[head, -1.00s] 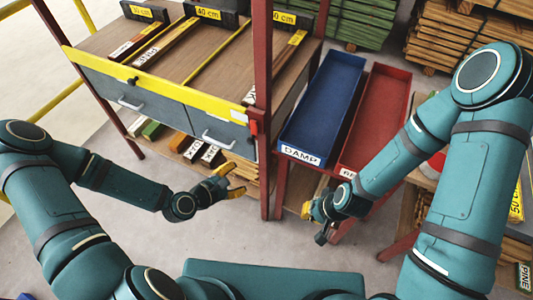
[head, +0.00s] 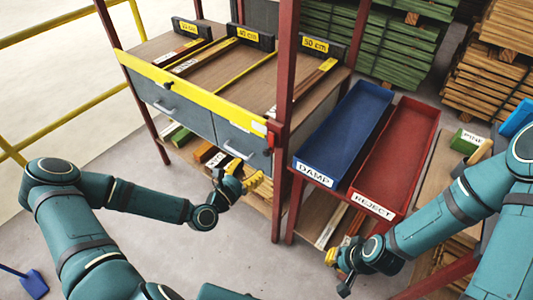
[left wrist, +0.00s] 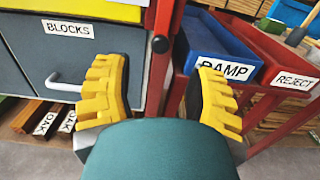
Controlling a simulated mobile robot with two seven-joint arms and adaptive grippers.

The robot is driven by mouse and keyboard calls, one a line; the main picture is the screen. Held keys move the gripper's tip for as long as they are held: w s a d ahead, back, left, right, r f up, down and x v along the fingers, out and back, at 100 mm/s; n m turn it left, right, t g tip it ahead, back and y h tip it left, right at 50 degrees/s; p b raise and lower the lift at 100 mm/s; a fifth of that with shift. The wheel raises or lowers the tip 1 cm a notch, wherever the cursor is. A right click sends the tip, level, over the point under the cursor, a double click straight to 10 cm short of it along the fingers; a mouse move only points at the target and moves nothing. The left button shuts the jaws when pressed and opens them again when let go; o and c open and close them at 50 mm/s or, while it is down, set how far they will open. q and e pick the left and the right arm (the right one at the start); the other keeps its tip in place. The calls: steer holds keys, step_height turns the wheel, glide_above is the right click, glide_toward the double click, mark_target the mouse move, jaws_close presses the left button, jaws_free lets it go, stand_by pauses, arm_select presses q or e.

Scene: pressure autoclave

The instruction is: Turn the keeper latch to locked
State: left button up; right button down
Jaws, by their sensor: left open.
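No part is clearly readable as the keeper latch. A small red fitting (head: 270,138) sits by the front red post (head: 281,120) at the right end of the yellow rail (head: 195,90). A round black knob (left wrist: 160,44) shows on the post in the left wrist view. My left gripper (head: 243,181) is open and empty, below the drawer fronts and left of the post. In the left wrist view its yellow fingers (left wrist: 160,88) stand wide apart, with the post between and beyond them. My right gripper (head: 343,267) is below the bins; its finger opening is unclear.
A blue DAMP bin (head: 345,125) and a red REJECT bin (head: 402,150) stand right of the post. Grey drawers (head: 180,112) lie under the yellow rail, with timber pieces (head: 205,152) below. Clear floor (head: 200,240) lies in front of the bench.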

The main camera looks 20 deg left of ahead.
mark_target(265, 154)
arm_select(q)
steer(key=x, duration=0.8)
steer(key=shift+w+d+b, duration=0.1)
steer(key=shift+w+b, duration=0.1)
steer(key=shift+b, duration=0.15)
steer(key=shift+c, duration=0.4)
jaws_close()
